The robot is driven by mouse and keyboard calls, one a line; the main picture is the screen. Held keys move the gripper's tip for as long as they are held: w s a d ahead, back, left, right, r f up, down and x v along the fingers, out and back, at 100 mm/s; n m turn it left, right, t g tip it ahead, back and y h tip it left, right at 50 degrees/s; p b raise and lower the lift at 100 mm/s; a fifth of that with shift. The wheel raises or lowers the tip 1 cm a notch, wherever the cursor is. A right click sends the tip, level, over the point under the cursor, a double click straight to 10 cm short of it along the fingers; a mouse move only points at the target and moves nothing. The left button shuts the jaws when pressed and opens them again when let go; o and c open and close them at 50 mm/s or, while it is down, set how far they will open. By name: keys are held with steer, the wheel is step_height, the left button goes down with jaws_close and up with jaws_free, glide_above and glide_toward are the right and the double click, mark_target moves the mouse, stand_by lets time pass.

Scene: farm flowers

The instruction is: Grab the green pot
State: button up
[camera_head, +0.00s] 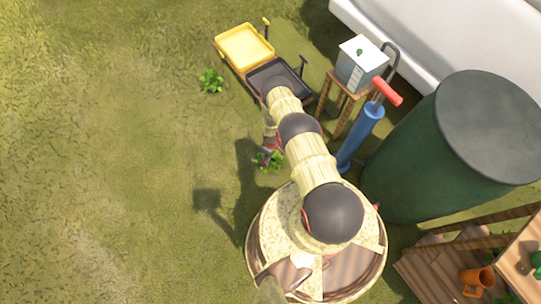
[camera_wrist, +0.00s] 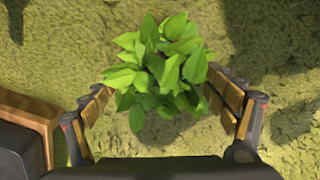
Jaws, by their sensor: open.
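A leafy green plant (camera_wrist: 165,65) fills the space between the two fingers of my gripper (camera_wrist: 160,88) in the wrist view. The fingers are open on either side of its leaves. In the head view my gripper (camera_head: 267,148) is low over the grass at this plant (camera_head: 270,160), partly hidden by my arm. No pot shows under its leaves. A small green thing (camera_head: 537,262), cut off by the right edge, sits on a wooden stand; I cannot tell whether it is a pot.
Another leafy plant (camera_head: 210,80) stands on the grass near a yellow tray (camera_head: 244,47). A blue pump (camera_head: 362,138), a white box (camera_head: 361,66) on a stool and a big green barrel (camera_head: 425,150) stand right. An orange pot (camera_head: 478,280) lies lower right. Grass at left is clear.

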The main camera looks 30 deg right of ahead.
mark_target(271, 162)
step_height(271, 162, down, 4)
steer(key=shift+r+b, duration=0.1)
steer(key=shift+b, duration=0.7)
steer(key=shift+s, duration=0.1)
steer(key=shift+c, duration=1)
steer(key=c, duration=1.8)
